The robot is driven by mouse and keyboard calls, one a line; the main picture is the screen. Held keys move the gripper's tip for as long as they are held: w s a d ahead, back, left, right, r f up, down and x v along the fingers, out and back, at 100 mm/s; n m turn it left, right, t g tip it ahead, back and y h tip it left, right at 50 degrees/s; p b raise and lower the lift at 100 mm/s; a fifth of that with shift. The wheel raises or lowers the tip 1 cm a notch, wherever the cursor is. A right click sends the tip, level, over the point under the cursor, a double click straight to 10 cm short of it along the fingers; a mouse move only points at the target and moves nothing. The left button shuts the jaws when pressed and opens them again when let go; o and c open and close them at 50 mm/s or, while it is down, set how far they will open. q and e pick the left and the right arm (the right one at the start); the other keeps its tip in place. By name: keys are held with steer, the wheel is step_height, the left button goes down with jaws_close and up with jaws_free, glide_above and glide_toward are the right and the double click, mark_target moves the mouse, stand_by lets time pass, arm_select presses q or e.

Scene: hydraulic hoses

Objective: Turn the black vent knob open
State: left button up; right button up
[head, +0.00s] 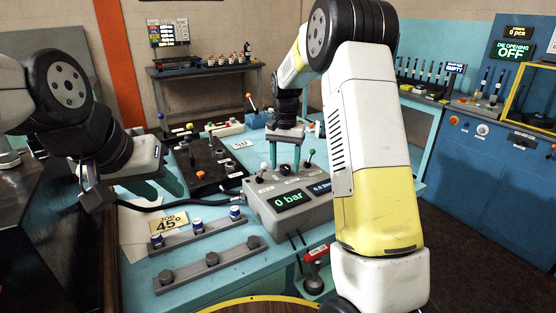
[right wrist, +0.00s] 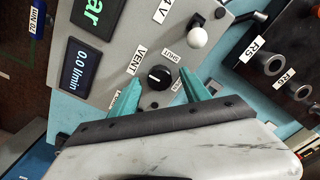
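The black vent knob (right wrist: 159,76) sits on the sloped face of the grey control box (head: 268,207), beside the VENT label (right wrist: 134,60) and a SHUT label (right wrist: 167,56). A small white mark shows on the knob; which label it points to is hard to tell. My right gripper (right wrist: 160,80) is open, its teal fingers on either side of the knob with gaps visible; contact is not seen. In the head view my right gripper (head: 285,163) hangs over the box's top. My left gripper (head: 160,192) is at the left, fingers apart and seemingly empty, above the bench.
A black hose (head: 185,203) runs from near my left gripper to the box. Capped fittings (head: 197,226) stand on a grey rail in front.

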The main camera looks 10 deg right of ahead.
mark_target(285, 166)
step_height(285, 166, up, 7)
steer(key=shift+r, duration=0.4)
stand_by(0.4)
steer(key=shift+s+r, duration=0.2)
steer(key=s+d+r+n+t+y, duration=0.15)
steer(key=s+r, duration=0.25)
steer(key=s, duration=0.7)
steer(key=s+r+n+t+y, duration=0.1)
steer(key=s+r+n+t, duration=0.3)
steer(key=s, duration=0.7)
steer(key=s+f, duration=0.2)
steer(key=s, duration=0.6)
steer(key=shift+s+a+t, duration=0.15)
steer(key=shift+s+t, duration=0.05)
steer(key=shift+t, duration=0.15)
